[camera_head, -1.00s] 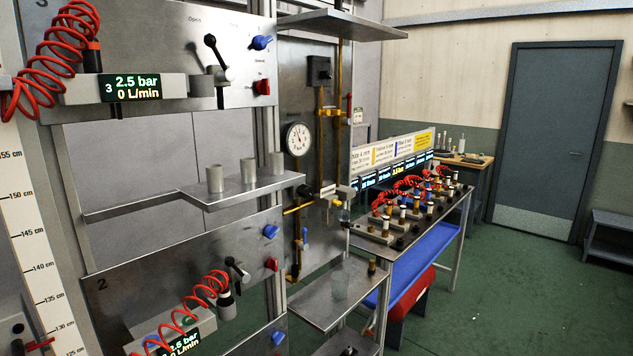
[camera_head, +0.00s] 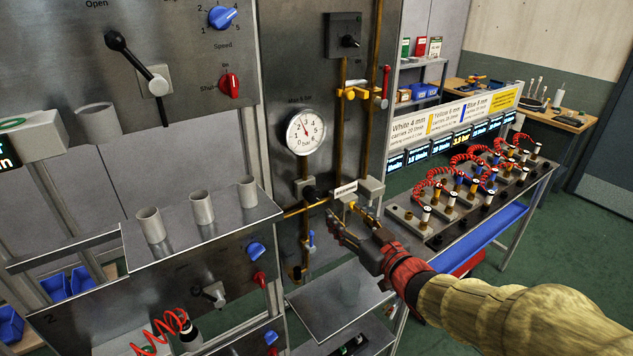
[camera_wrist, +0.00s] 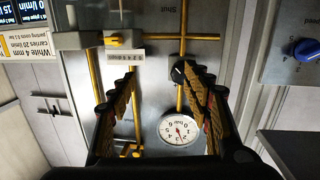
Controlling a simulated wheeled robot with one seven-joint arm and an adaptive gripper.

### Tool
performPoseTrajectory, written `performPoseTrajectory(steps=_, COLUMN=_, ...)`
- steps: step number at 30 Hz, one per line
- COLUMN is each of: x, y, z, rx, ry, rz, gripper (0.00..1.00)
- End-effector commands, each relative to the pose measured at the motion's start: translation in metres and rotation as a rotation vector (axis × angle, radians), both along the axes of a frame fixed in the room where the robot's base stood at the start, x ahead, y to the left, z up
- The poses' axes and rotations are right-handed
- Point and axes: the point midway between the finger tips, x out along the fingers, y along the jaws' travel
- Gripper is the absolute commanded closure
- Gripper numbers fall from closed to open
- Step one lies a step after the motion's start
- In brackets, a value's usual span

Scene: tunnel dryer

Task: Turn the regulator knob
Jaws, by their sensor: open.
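The regulator knob appears to be the small black knob (camera_head: 309,194) on the brass pipe below the round white pressure gauge (camera_head: 306,132). In the wrist view, which is upside down, the black knob (camera_wrist: 178,73) shows close to the right finger's tip, partly hidden by it; the gauge (camera_wrist: 180,128) lies between the fingers. My gripper (camera_head: 347,212) is open and empty, in front of the panel and to the right of the knob in the head view. I cannot tell whether a finger touches the knob.
Brass pipes with a yellow valve handle (camera_head: 352,93) and a red-handled valve (camera_head: 384,85) run up the panel. A small grey shelf (camera_head: 330,300) is below my gripper. A shelf with grey cups (camera_head: 202,208) juts out at left. A fittings bench (camera_head: 480,230) stands at right.

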Motion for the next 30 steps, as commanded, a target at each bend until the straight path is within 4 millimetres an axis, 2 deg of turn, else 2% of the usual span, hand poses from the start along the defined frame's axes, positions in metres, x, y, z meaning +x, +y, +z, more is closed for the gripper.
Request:
performPoseTrajectory(steps=3, x=-0.002, y=0.019, z=0.009, rx=0.050, ry=-0.034, rz=0.082, gripper=0.50)
performPoseTrajectory(steps=8, x=-0.001, y=0.032, z=0.010, rx=0.079, ry=-0.053, rz=0.128, gripper=0.50)
performPoseTrajectory(steps=21, x=0.049, y=0.066, z=0.010, rx=0.079, ry=-0.055, rz=0.129, gripper=0.50)
performPoseTrajectory(steps=30, x=0.060, y=0.073, z=0.011, rx=0.079, ry=-0.056, rz=0.126, gripper=0.50)
